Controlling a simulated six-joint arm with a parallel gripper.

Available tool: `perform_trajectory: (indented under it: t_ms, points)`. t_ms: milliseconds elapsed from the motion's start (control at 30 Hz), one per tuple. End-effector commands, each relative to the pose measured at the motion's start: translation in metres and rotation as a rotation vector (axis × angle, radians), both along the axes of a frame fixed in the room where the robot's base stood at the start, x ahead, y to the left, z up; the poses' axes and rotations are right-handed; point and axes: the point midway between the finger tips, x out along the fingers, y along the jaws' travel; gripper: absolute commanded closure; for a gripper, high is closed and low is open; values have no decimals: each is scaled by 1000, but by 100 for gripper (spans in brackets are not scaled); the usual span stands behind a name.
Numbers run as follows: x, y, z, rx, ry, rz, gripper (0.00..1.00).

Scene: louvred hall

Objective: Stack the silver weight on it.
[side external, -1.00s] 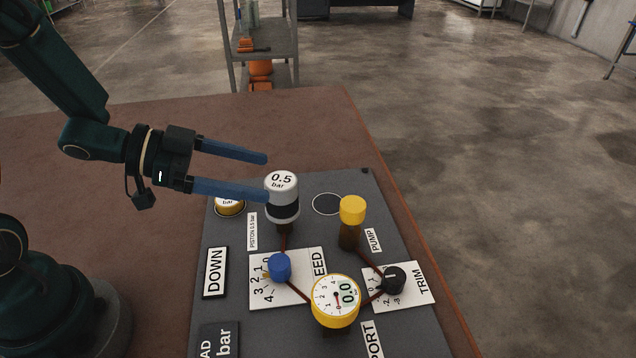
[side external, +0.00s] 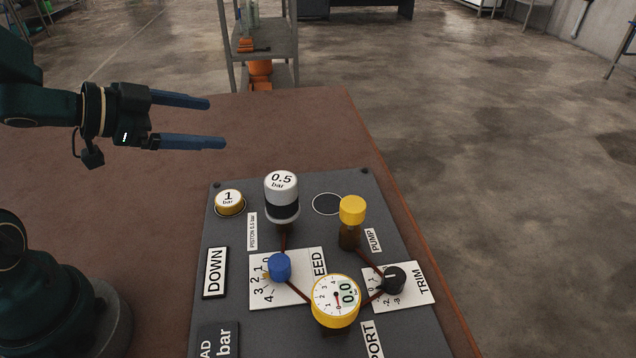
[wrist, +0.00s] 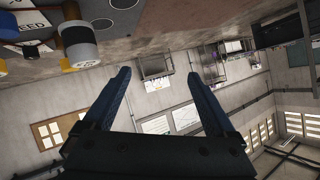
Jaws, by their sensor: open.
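A silver-white piece marked 0.5 bar (side external: 282,183) forms the top of an upright column on the grey panel (side external: 232,262). A black band and a grey lower part show beneath it, and I cannot tell where one piece ends and another begins. A gold-rimmed weight marked 1 bar (side external: 229,200) sits on the panel to its left. My gripper (side external: 217,122) is open and empty, up and left of the column, well clear of it. In the wrist view, my fingers (wrist: 158,82) are apart with nothing between them.
An empty dark circle (side external: 327,204) lies right of the column. A yellow-capped pump (side external: 352,212), a blue knob (side external: 280,267), a black trim knob (side external: 393,279) and a yellow-rimmed gauge (side external: 336,298) stand nearby. The brown table (side external: 290,125) is clear behind the panel.

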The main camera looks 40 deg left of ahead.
Motion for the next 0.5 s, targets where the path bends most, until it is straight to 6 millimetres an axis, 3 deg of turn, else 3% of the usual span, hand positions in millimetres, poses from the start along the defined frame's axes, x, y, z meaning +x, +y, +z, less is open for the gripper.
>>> perform_trajectory:
  t_ms: [100, 267, 367, 500]
  points:
    - [15, 22, 24, 121, -44, 216, 9]
    - [1, 37, 41, 143, 2, 484, 9]
    - [-21, 31, 40, 91, 91, 599, 9]
    - [-61, 0, 25, -26, 285, 657, 9]
